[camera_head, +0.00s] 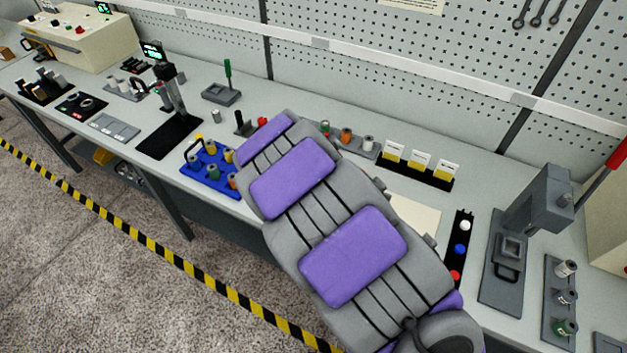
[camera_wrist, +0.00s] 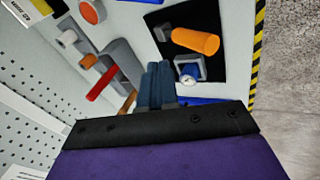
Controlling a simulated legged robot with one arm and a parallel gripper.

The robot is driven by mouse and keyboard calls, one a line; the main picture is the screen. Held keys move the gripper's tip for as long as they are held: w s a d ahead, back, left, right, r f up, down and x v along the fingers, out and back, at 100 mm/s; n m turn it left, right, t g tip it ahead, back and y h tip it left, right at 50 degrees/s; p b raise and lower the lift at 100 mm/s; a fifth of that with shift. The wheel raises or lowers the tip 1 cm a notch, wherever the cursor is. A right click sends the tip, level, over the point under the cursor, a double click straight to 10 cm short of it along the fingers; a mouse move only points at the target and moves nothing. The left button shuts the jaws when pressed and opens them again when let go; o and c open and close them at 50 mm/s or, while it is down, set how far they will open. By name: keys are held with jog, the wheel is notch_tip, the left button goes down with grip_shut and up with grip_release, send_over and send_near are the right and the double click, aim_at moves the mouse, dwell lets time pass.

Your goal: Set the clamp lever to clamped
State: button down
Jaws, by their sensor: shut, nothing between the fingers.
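A red handle (camera_wrist: 100,82) beside a long grey block (camera_wrist: 124,62) in the wrist view looks like the clamp lever, but I cannot be sure; its setting is not clear. In the head view a small red part (camera_head: 262,121) shows at the edge of my arm. My gripper (camera_wrist: 157,66) is shut and empty, its blue fingers together just to the right of the grey block. I cannot tell whether they touch anything. My arm hides this area in the head view.
A blue tray (camera_head: 187,176) with several coloured spools stands at the bench's front edge. A row of spools (camera_head: 347,136) and yellow card holders (camera_head: 420,163) stand towards the back. A grey press (camera_head: 545,210) stands at the right. The pegboard wall (camera_head: 400,70) is behind.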

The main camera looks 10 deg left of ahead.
jog(key=shift+s+a+f+t+h+b, duration=0.2)
jog(key=shift+s+f+t+b, duration=0.25)
jog(key=shift+s+t+b, duration=0.15)
jog(key=shift+s+a+f+t+h+b, duration=0.15)
jog(key=shift+s+a+f+t+b, duration=0.1)
jog(key=shift+s+f+t+b, duration=0.3)
jog(key=shift+s+a+f+t+h+b, duration=0.2)
jog(key=shift+s+f+t+b, duration=0.2)
jog(key=shift+s+b, duration=0.3)
jog(key=shift+s+a+f+b, duration=0.15)
jog(key=shift+s+f+b, duration=0.35)
jog(key=shift+b, duration=0.1)
jog(key=shift+s+f, duration=0.15)
jog(key=shift+f, duration=0.05)
jog(key=shift+r, duration=0.1)
